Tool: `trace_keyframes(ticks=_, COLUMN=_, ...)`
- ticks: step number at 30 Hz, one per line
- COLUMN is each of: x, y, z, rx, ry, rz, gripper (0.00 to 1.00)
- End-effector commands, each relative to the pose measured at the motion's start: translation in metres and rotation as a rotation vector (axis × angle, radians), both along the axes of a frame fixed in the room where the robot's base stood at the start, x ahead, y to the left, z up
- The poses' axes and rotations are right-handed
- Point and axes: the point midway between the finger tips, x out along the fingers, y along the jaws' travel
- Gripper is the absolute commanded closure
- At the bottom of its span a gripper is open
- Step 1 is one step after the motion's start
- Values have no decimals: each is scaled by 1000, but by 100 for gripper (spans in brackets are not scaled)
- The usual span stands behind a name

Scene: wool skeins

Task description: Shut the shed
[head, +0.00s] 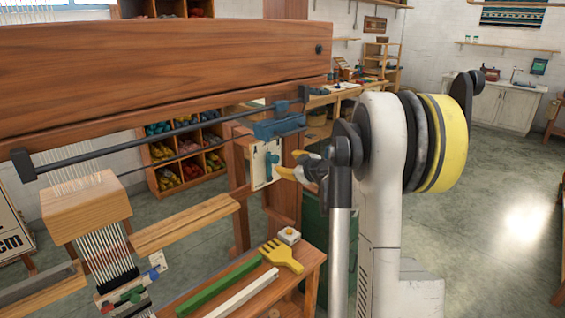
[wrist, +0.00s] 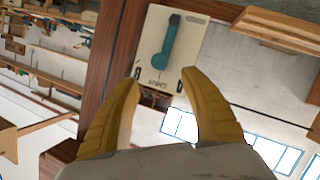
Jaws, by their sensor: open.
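The wooden loom's top beam (head: 160,70) crosses the left of the head view. White warp threads (head: 105,252) run below a wooden block (head: 86,208); I cannot tell how far apart their layers stand. A pale plate (head: 258,172) with a teal lever (head: 271,160) is fixed to the loom's right post. In the wrist view the plate (wrist: 150,28) and lever (wrist: 166,48) lie just beyond my fingertips. My gripper (head: 297,166) has yellow fingers, spread apart and empty. In the wrist view my gripper (wrist: 161,80) is apart from the lever.
A blue bracket (head: 278,125) and dark rods sit above the plate. Below, a wooden bench (head: 300,277) bears a yellow comb (head: 283,254), a green stick (head: 218,287) and a white stick (head: 243,294). Yarn shelves (head: 183,152) stand behind. The floor at right is clear.

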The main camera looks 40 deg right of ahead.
Motion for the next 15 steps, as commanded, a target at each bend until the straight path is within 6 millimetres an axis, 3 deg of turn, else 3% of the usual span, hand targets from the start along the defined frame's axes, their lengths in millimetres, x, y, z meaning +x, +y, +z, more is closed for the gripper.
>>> trace_keyframes(ticks=15, x=-7, y=1, z=2, rx=0, ry=0, rz=0, gripper=47)
